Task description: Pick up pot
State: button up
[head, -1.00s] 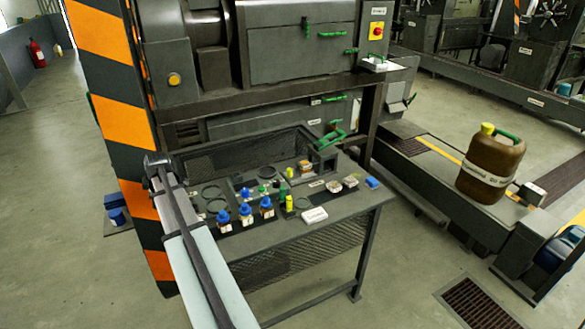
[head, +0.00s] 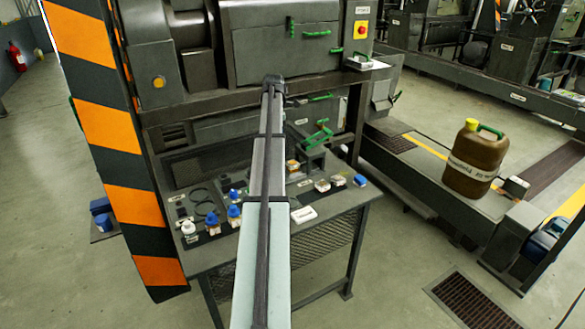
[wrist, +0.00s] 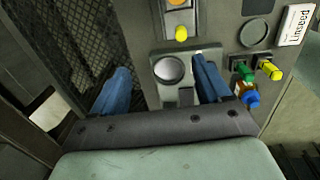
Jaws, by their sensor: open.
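No object is plainly recognisable as the pot. A round grey piece (wrist: 168,70) with a pale rim sits on a grey panel, between the fingertips of my gripper (wrist: 160,64) in the wrist view; I cannot tell whether it is the pot. My two blue fingers are wide apart with nothing gripped.
Blue-capped bottles (head: 234,215) stand at the bench's left, small boxes (head: 338,180) and a white block (head: 303,214) at its right. An orange-striped post (head: 104,125) rises at left. A brown jerrycan (head: 475,160) stands right.

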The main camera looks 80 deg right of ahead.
jog(key=y, duration=0.1)
send_over(293, 162)
jog(key=shift+g, duration=0.3)
jog(key=f, duration=0.7)
jog(key=shift+a+f, duration=0.25)
jog(key=shift+a, duration=0.1)
jog(key=shift+w+d+f, duration=0.1)
jog(key=shift+d+f, duration=0.05)
jog(key=shift+f, duration=1.35)
jog(key=shift+d+f, duration=0.15)
jog(key=shift+f, duration=1.3)
jog(key=shift+c, duration=0.2)
jog(key=c, duration=1.3)
notch_tip(293, 162, up, 9)
jog(key=w+a, duration=0.8)
jog(key=w, duration=0.5)
jog(key=shift+w+a+f, duration=0.15)
jog(key=shift+w+a, duration=0.05)
jog(key=shift+w, duration=0.15)
